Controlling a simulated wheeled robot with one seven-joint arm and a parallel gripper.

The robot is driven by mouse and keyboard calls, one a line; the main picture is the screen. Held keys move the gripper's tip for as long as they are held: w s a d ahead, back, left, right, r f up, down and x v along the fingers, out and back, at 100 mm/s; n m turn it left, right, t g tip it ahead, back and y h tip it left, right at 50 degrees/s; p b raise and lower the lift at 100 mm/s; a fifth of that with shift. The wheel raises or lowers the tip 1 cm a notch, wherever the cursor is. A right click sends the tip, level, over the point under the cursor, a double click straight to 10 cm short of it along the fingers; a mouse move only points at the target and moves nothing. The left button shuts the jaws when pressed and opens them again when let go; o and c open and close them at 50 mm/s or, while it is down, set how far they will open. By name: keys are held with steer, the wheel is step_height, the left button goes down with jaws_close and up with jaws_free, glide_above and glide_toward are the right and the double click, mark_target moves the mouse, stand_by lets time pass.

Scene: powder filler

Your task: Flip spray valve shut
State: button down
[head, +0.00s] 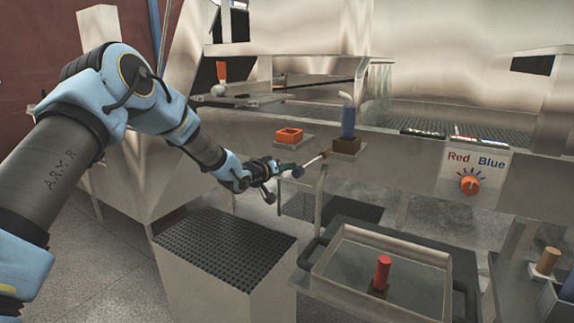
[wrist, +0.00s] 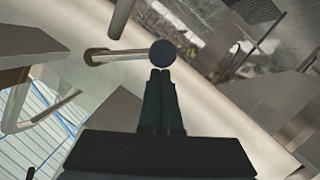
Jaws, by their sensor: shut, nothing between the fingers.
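The spray valve shows as a slim metal lever (head: 314,162) with a dark blue ball at its end (head: 297,172), sticking out from the front of the metal counter. In the wrist view the ball (wrist: 163,53) is right beyond my fingertips, and the lever (wrist: 122,54) runs left from it to a bent end. My gripper (head: 283,168) is shut and empty, its fingers pointing at the ball. In the wrist view my two fingers (wrist: 160,74) are pressed together just below the ball. I cannot tell whether they touch it.
A Red/Blue dial (head: 470,184) is to the right. Below are a grated box (head: 225,260) and a tray holding a red cylinder (head: 383,272). Pale streaks (head: 378,84) show over the basin.

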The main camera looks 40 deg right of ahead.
steer(key=s+d+f+n+g+h+b, duration=0.1)
steer(key=s+f+n+h+b, duration=0.1)
steer(key=s+f+n+b, duration=0.3)
steer(key=f+n+b, duration=0.1)
steer(key=n+b, duration=0.1)
steer(key=n, duration=0.1)
steer(key=shift+s+d+g, duration=0.25)
steer(key=shift+s+g, duration=0.05)
steer(key=shift+s, duration=0.1)
steer(key=shift+r+n, duration=0.1)
steer(key=shift+n, duration=0.2)
stand_by(0.3)
